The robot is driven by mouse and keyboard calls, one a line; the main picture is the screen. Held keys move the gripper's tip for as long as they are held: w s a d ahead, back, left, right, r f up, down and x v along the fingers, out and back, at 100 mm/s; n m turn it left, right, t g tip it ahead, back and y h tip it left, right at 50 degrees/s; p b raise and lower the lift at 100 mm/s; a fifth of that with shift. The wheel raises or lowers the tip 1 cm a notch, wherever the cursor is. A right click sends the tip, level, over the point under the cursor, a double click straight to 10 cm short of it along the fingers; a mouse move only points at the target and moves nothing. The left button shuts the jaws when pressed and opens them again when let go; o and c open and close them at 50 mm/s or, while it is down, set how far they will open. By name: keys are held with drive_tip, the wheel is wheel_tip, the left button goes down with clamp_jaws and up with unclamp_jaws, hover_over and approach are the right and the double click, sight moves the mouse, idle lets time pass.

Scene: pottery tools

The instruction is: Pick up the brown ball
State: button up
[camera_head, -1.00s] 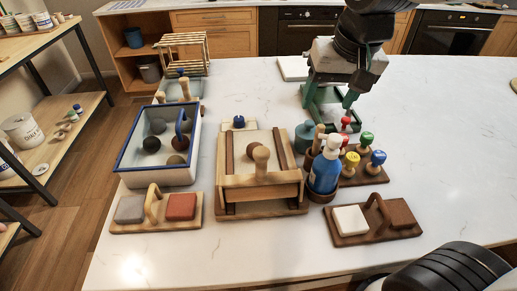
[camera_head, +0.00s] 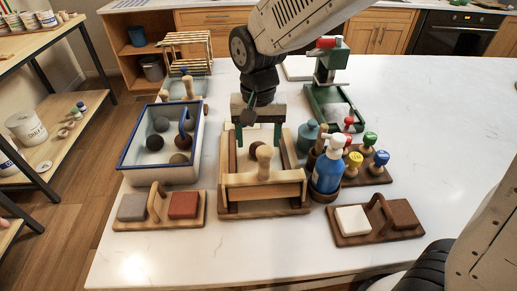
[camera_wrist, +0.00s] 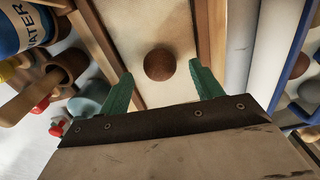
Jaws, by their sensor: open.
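A brown ball (camera_wrist: 159,64) lies on the pale bed of a wooden frame (camera_head: 264,196), between its side rails. In the head view the ball (camera_head: 256,149) is partly hidden by a wooden knob. My gripper (camera_head: 259,138) is above the frame, with its green fingers pointing down. In the wrist view my gripper (camera_wrist: 160,78) is open and empty. The ball appears between the lines of the two fingertips, slightly beyond them. I see no contact; the height of the gap is hard to tell.
A blue-rimmed tray (camera_head: 127,150) with several dark balls stands left of the frame. A blue spray bottle (camera_head: 327,168) and coloured stamps (camera_head: 369,138) stand close on the right. A green press (camera_head: 325,80) is behind them. The counter's far right is clear.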

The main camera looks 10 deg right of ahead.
drive_tip(key=shift+f, duration=1.3)
drive_tip(key=c, duration=1.1)
drive_tip(key=shift+r, duration=0.15)
